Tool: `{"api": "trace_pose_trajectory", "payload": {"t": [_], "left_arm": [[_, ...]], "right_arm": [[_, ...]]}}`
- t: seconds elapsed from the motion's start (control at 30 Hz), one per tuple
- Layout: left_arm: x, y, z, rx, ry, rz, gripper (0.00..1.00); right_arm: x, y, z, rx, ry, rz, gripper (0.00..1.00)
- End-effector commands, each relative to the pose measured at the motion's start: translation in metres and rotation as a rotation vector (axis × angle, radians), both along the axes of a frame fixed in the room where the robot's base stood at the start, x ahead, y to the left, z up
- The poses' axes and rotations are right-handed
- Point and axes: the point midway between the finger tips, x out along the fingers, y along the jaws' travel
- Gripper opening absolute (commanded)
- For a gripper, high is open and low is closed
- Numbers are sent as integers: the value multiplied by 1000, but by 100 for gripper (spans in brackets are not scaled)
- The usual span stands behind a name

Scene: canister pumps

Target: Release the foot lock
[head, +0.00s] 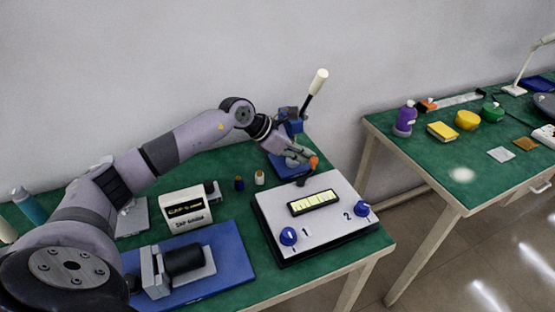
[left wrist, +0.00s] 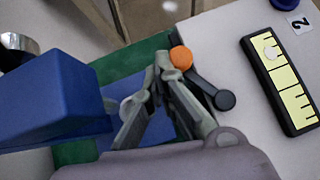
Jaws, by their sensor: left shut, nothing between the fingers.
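A hand pump stands at the back of the near table, with a blue body (head: 291,127), a cream-tipped lever (head: 318,82) raised and tilted, and a blue base (head: 276,163). A short dark lever with an orange knob (head: 314,161), apparently the foot lock, is at the base's right side. In the left wrist view the orange knob (left wrist: 181,57) is just right of the fingertips, and the dark arm (left wrist: 205,85) slants down right to a round pivot. My left gripper (left wrist: 163,62) is shut and empty beside the knob; contact is unclear. My right gripper is out of view.
A white panel box (head: 325,232) with two blue knobs and a yellow gauge stands close to the right. Two small bottles (head: 259,178), a labelled box (head: 186,209) and a blue plate (head: 228,256) with a dark cylinder lie to the left. A second table (head: 420,142) stands right.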

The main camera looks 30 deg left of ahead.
Motion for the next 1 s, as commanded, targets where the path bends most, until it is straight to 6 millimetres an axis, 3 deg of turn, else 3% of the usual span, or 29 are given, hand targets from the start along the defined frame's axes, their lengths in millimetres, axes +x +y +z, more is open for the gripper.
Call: {"api": "trace_pose_trajectory", "payload": {"t": [0.3,1.0], "left_arm": [[0,0,1,-1,-1,-1,0],[0,0,0,-1,-1,-1,0]], "right_arm": [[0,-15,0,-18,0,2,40],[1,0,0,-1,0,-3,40]]}}
